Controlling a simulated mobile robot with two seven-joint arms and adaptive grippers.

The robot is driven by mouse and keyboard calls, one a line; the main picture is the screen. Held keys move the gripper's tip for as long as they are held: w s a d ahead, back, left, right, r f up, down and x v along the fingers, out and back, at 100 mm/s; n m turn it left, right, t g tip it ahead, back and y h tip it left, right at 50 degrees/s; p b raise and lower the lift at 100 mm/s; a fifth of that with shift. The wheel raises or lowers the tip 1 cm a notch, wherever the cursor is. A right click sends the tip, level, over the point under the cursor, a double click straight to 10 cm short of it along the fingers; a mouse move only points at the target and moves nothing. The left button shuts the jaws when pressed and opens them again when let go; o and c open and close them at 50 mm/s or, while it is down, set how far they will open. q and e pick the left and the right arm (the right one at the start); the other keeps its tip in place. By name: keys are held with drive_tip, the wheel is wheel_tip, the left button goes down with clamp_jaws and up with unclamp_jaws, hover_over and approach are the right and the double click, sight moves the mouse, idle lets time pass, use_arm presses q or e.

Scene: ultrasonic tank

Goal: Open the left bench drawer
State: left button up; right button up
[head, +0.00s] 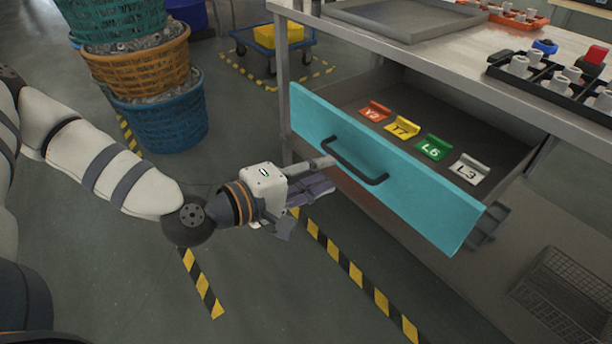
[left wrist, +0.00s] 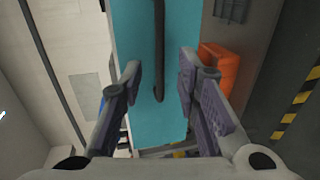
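The bench drawer has a turquoise front (head: 430,200) and stands pulled out from under the bench, its grey inside showing. A black bar handle (head: 350,162) runs along its front; it also shows in the left wrist view (left wrist: 159,55). My left gripper (head: 328,175) is at the left end of the handle, in front of the drawer face. In the left wrist view its fingers (left wrist: 160,80) are spread apart, with the handle's end in line between them and no finger visibly closed on it. My right gripper is not in view.
Red (head: 374,111), yellow (head: 403,128), green (head: 433,147) and grey (head: 469,168) label tags lie in the drawer. The bench top (head: 440,55) holds trays. Stacked baskets (head: 160,120) and a blue trolley (head: 268,42) stand behind. Striped tape (head: 340,265) marks open floor.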

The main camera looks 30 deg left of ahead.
use_arm(q)
drive_tip(key=v, duration=0.5)
drive_tip(key=shift+w, duration=0.1)
drive_tip(key=s+d+f+m+g+p, duration=0.1)
drive_tip(key=s+d+f+m+g, duration=0.3)
drive_tip(key=s+f, duration=0.4)
drive_tip(key=s+d+f+m+g+p, duration=0.1)
drive_tip(key=s+d+f+m+g, duration=0.1)
drive_tip(key=s+d+f+g, duration=0.4)
drive_tip(key=s+a+f+m+g+y, duration=0.2)
drive_tip(key=s+a+f+m+g, duration=0.1)
drive_tip(key=s, duration=0.6)
drive_tip(key=s+a+f+m+g+y, duration=0.3)
drive_tip(key=s+a+f+m+g, duration=0.1)
drive_tip(key=s, duration=0.5)
drive_tip(key=shift+a+m+p, duration=0.3)
drive_tip(key=shift+a+p, duration=0.05)
drive_tip(key=shift+a, duration=0.55)
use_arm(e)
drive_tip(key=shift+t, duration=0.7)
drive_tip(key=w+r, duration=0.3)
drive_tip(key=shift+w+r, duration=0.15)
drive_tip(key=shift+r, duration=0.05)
